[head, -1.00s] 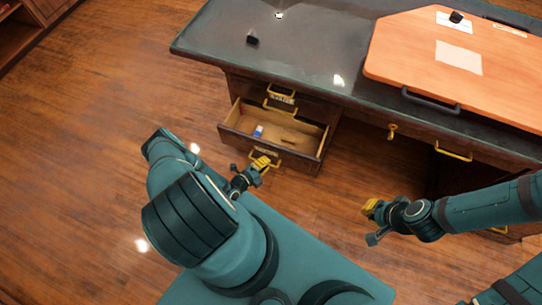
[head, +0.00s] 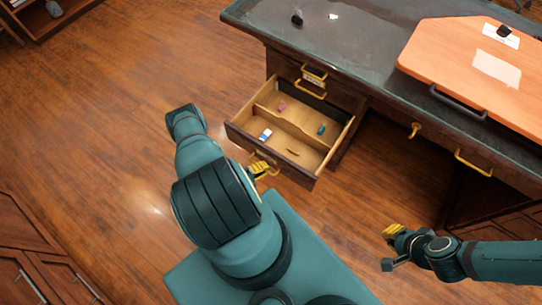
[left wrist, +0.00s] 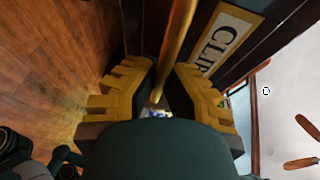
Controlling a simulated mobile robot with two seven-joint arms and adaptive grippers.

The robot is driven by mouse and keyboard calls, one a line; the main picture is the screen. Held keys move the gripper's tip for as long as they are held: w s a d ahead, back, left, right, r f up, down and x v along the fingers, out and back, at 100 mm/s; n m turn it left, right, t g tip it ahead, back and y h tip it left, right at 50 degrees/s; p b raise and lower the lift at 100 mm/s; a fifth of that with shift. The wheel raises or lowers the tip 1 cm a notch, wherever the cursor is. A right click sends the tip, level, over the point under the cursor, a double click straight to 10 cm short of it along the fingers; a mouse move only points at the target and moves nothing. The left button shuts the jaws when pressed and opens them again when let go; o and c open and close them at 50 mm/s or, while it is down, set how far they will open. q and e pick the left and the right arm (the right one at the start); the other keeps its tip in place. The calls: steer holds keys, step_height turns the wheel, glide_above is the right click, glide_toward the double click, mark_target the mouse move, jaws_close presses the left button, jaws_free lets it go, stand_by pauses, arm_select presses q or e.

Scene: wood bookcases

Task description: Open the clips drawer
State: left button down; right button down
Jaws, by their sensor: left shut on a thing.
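The clips drawer (head: 237,134) is pulled well out of the dark wood desk, in the middle of the head view. Its label, partly reading "CLIP" (left wrist: 224,45), shows on the drawer front in the left wrist view. My left gripper (head: 264,169) is at the drawer's front and is shut on its yellow bar handle (left wrist: 180,35). In the drawer lie a white and blue block (head: 265,134), a teal item (head: 321,129), a pink item (head: 282,106) and a thin yellowish item (head: 292,152). My right gripper (head: 390,247) is apart from the desk; its finger gap is unclear.
The desk top (head: 350,50) carries an orange board (head: 450,50) with a dark handle. A shut drawer with a yellow handle (head: 310,88) is above the open one. Wood cabinets (head: 35,250) stand at lower left. Floor (head: 130,110) left of the desk is clear.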

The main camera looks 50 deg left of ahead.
arm_select(q)
steer(key=shift+s+d, duration=0.3)
steer(key=shift+s, duration=0.55)
steer(key=shift+s+d, duration=0.25)
steer(key=shift+s, duration=0.6)
steer(key=c, duration=1)
jaws_free()
steer(key=shift+c, duration=0.2)
steer(key=shift+a, duration=0.1)
steer(key=v, duration=1.2)
